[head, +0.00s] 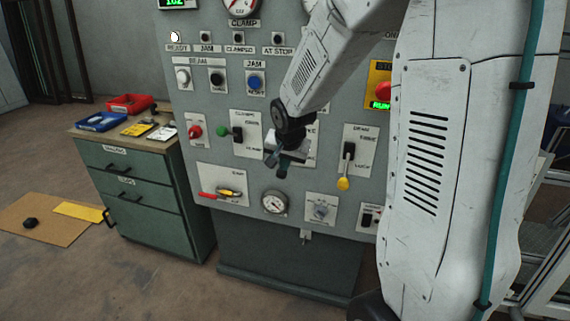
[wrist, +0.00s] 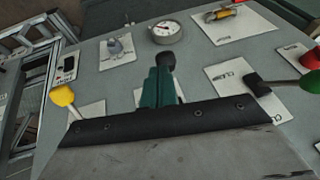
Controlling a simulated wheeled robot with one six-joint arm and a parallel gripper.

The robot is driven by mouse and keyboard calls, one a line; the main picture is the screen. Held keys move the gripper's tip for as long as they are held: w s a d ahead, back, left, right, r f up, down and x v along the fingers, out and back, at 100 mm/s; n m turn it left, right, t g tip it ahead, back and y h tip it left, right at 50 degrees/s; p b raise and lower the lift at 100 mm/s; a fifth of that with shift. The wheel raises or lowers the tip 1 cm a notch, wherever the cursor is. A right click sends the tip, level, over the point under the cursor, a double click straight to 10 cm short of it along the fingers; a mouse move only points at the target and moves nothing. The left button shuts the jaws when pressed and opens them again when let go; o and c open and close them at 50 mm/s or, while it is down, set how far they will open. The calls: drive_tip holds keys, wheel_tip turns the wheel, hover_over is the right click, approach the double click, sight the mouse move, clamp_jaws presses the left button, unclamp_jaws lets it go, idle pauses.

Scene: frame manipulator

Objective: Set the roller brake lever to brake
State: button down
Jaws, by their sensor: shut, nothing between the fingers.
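My gripper (head: 282,163) is in front of the middle lever plate (head: 311,147) of the grey panel, covering most of it. The plate's lettering is partly hidden, so I cannot read it fully. In the wrist view my teal fingers (wrist: 158,90) are together and point over this plate. A black end (wrist: 165,61) shows just past them; I cannot tell whether it is a lever knob or the fingertips. The lever on this plate is otherwise hidden, and its position cannot be made out.
A green-knobbed lever (head: 223,132) is to the left of my gripper and a yellow-knobbed lever (head: 343,184) to the right. A gauge (head: 275,202) sits below. A green drawer cabinet (head: 137,175) with trays stands left of the panel.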

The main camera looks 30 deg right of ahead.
drive_tip(key=s+a+r, duration=0.5)
drive_tip(key=s+a, duration=0.1)
drive_tip(key=s, duration=0.4)
drive_tip(key=shift+r, duration=0.25)
drive_tip(key=shift+s, duration=0.1)
drive_tip(key=s+a+r+n+g, duration=0.1)
drive_tip(key=s+a+r+n, duration=0.1)
drive_tip(key=s, duration=0.4)
drive_tip(key=s+a+r+n+g+y, duration=0.1)
drive_tip(key=s+a+r+n, duration=0.1)
drive_tip(key=s+n, duration=0.2)
drive_tip(key=s+a+r+n+g, duration=0.1)
drive_tip(key=s+a+r+n, duration=0.1)
drive_tip(key=s, duration=0.8)
drive_tip(key=shift+s+r+n+y, duration=0.15)
drive_tip(key=shift+r+n+y, duration=0.35)
drive_tip(key=shift+n, duration=0.4)
drive_tip(key=shift+a+r, duration=0.1)
